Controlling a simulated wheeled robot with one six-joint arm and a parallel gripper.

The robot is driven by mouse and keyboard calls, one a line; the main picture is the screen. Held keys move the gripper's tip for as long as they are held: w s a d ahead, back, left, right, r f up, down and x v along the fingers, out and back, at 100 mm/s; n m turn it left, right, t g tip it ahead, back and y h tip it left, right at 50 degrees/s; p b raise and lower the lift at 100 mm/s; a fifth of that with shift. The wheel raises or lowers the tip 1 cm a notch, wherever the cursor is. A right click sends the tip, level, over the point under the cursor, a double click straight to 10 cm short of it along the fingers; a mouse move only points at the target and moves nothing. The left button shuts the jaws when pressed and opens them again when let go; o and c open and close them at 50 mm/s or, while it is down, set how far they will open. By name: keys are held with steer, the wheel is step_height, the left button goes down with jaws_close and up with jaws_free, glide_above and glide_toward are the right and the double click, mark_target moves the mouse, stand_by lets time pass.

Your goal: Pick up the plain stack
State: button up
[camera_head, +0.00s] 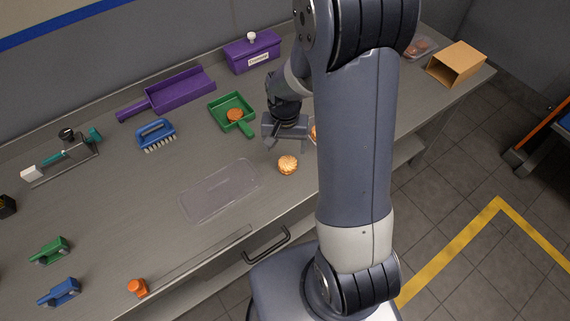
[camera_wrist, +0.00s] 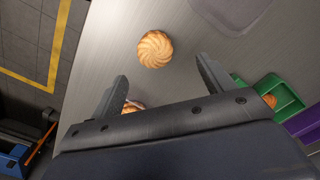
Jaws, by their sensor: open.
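A golden, swirl-ridged round biscuit stack (camera_head: 288,165) with no visible topping stands on the steel table. It shows in the wrist view (camera_wrist: 155,48) ahead of the fingertips, apart from them. My gripper (camera_head: 286,140) is open and empty, pointing down just behind the stack in the head view; both fingers also show in the wrist view (camera_wrist: 163,72). A second biscuit item (camera_head: 314,132) is mostly hidden by my arm; the wrist view shows part of it (camera_wrist: 130,108) by the left finger. Its layers cannot be told.
A clear flat tray (camera_head: 220,190) lies left of the stack. A green dustpan (camera_head: 216,108) holding a biscuit (camera_head: 235,115), a blue brush (camera_head: 156,132) and a purple box (camera_head: 250,57) stand behind. A cardboard box (camera_head: 457,65) is far right.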

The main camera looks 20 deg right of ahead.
mark_target(288, 161)
steer(key=shift+s+d+f+p, duration=0.1)
steer(key=shift+f+p, duration=0.1)
steer(key=shift+f, duration=0.7)
steer(key=shift+s+d+f+p, duration=0.1)
steer(key=shift+d+f+p, duration=0.05)
steer(key=shift+f, duration=0.8)
steer(key=shift+s+d+f+p, duration=0.1)
steer(key=shift+f+p, duration=0.1)
steer(key=shift+f, duration=1.25)
steer(key=c, duration=0.8)
